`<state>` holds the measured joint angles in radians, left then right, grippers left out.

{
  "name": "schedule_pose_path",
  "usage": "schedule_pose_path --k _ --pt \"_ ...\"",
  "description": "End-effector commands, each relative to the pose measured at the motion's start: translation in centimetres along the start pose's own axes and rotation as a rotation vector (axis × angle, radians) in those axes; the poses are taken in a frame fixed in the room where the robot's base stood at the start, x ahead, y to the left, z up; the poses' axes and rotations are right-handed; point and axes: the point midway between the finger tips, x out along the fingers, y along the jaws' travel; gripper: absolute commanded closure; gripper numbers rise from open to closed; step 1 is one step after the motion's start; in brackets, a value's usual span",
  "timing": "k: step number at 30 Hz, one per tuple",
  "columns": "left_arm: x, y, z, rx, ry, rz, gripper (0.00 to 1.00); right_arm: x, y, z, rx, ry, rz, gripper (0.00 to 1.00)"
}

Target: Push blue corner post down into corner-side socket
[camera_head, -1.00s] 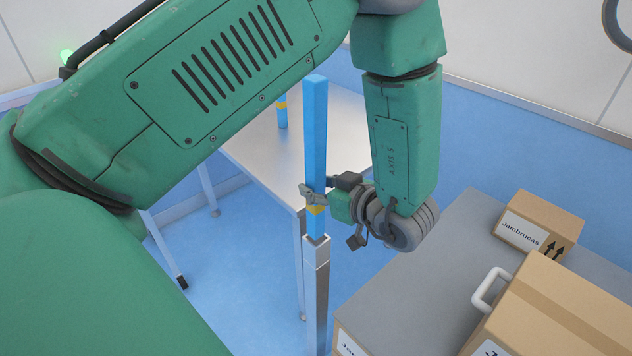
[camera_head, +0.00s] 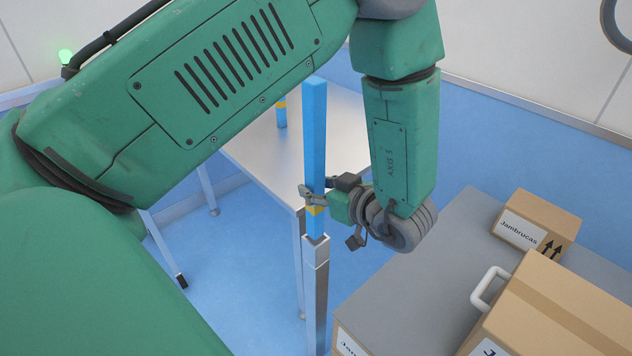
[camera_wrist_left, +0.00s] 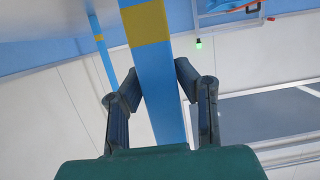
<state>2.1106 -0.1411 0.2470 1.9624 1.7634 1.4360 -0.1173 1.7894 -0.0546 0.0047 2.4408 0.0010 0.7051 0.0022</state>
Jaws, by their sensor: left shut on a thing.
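The blue corner post (camera_head: 314,130) stands upright with a yellow band near its lower part. Its lower end meets the open top of a square metal socket (camera_head: 316,252); how deep it sits inside cannot be told. My left gripper (camera_head: 313,196) is shut on the post just above the yellow band, coming in from the right. In the left wrist view the same post (camera_wrist_left: 158,85) runs between my two fingers (camera_wrist_left: 158,85), with the yellow band beyond them. My right gripper is not in view.
A metal table (camera_head: 255,150) stands behind, with another blue post (camera_head: 282,113) at its far side. A grey surface (camera_head: 400,300) at right bears cardboard boxes (camera_head: 535,230) and a white handle (camera_head: 489,287). Blue floor is open at left.

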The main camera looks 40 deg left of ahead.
Motion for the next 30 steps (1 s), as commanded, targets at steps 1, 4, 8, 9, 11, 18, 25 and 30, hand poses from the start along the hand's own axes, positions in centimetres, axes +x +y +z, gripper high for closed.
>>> schedule_pose_path --k 1,4,8,9,11,18,25,30 --pt "0.1 0.0 0.2 0.000 0.001 0.000 1.00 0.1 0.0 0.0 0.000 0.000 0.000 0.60" --pt "0.1 0.0 0.4 0.000 0.001 0.000 1.00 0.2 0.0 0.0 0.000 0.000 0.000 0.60" --pt "0.2 0.0 0.8 0.000 0.001 0.000 1.00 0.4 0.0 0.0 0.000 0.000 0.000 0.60" --pt "0.3 0.0 0.8 0.000 0.001 0.000 1.00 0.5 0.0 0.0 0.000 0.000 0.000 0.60" --pt "0.3 0.0 1.0 0.000 0.001 0.000 1.00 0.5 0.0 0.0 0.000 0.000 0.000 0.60" --pt "0.5 0.0 1.5 0.000 0.001 0.000 1.00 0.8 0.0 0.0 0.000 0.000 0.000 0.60" --pt "0.7 0.0 2.1 0.000 0.001 0.000 1.00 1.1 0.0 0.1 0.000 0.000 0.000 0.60" --pt "0.8 0.0 2.5 0.001 0.001 0.000 1.00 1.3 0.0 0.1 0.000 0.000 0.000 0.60"
